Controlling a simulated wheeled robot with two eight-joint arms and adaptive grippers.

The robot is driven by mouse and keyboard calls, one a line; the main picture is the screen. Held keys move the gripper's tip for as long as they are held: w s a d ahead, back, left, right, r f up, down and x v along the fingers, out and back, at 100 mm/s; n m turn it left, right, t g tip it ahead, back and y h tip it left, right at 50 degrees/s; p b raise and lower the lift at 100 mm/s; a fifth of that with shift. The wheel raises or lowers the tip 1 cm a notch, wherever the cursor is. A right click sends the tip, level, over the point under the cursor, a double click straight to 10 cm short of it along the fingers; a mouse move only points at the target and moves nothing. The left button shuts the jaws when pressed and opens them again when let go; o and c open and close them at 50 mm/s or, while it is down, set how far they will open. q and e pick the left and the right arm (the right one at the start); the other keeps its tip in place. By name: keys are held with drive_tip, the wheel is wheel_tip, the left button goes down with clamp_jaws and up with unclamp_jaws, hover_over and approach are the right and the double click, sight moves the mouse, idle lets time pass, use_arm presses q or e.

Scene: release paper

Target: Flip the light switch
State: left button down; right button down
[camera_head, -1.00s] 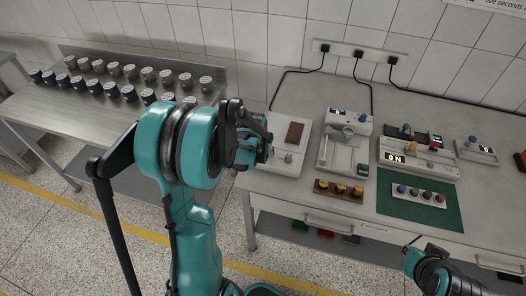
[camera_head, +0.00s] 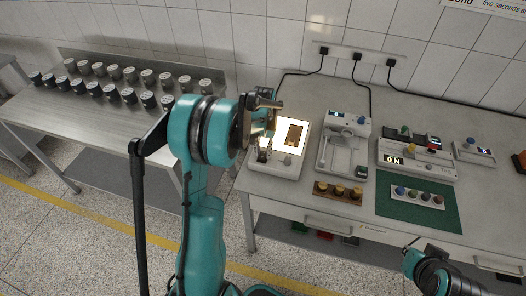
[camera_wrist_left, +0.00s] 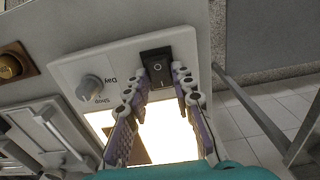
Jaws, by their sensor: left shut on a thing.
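The box also shows in the head view (camera_head: 276,167), with a brightly glowing white panel (camera_head: 303,133) on top. My left gripper (camera_wrist_left: 161,76) has its two fingers on either side of the switch, shut on it.
A grey knob (camera_wrist_left: 90,88) is on the box beside the switch. A scale-like device (camera_head: 341,145) and a box reading "ON" (camera_head: 415,165) stand to the right. A steel table (camera_head: 110,125) with several black-sided jars is at the left.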

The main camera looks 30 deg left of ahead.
sight(264, 155)
use_arm(q)
drive_tip(key=c, duration=1.3)
unclamp_jaws()
drive_tip(key=shift+r, duration=0.1)
wheel_tip(264, 155, up, 12)
drive_tip(key=shift+f, duration=0.1)
